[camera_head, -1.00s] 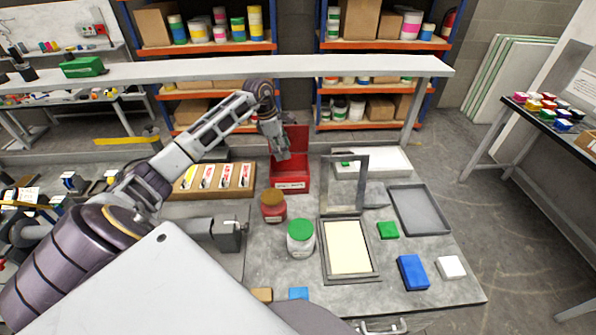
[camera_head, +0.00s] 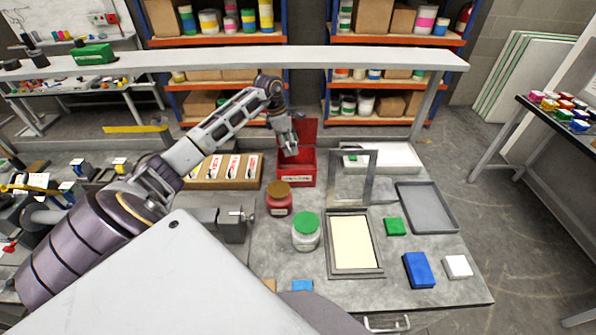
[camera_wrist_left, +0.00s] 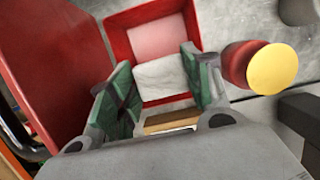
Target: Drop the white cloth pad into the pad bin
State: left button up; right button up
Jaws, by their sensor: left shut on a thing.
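My left gripper (camera_head: 291,147) hangs over the open red pad bin (camera_head: 297,180) at the back middle of the bench. In the left wrist view, the gripper (camera_wrist_left: 158,70) has its green-padded fingers shut on the white cloth pad (camera_wrist_left: 162,78). The red bin rim (camera_wrist_left: 192,18) surrounds the pad in that picture, with the bin's floor behind it. I cannot tell how far the pad is above the floor. In the head view the pad cannot be made out at the fingertips. My right gripper is not in view.
A red jar with a brown lid (camera_head: 279,199) stands just in front of the bin. A green-lidded jar (camera_head: 306,231), a framed screen (camera_head: 354,245), a blue block (camera_head: 419,269) and a white block (camera_head: 457,266) are nearer. A wooden rack (camera_head: 226,171) is left of the bin.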

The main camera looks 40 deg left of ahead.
pick_arm(q)
jog(key=shift+f+b, duration=0.7)
jog(key=shift+f, duration=1.25)
jog(key=o, duration=1)
jog(key=shift+a+r, duration=0.1)
jog(key=shift+r, duration=0.05)
jog(key=shift+v, duration=3.85)
jog(key=shift+s, duration=0.1)
